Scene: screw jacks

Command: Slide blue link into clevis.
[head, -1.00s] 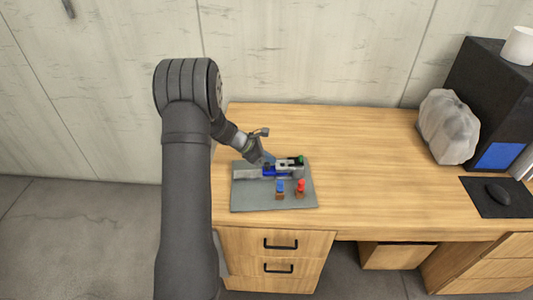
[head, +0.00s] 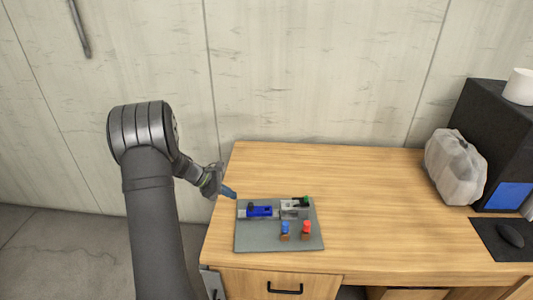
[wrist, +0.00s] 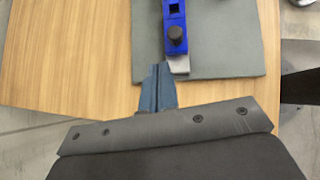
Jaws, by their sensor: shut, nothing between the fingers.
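The blue link (head: 260,211) lies on the left part of the grey mat, with a dark round knob on its top. It also shows in the wrist view (wrist: 173,12), with a grey rail end sticking out below it. The grey clevis (head: 289,211) is to the right of the link; from this angle I cannot tell whether they touch. My gripper (head: 233,194) is off the mat's upper left corner, shut and empty. In the wrist view its blue-grey fingertips (wrist: 157,85) are together, just left of the rail end and apart from the link.
The mat (head: 263,243) lies at the left of the wooden desk. A green-ended part (head: 306,198) is by the clevis. A blue-topped peg (head: 285,230) and a red-topped peg (head: 306,228) stand in front.

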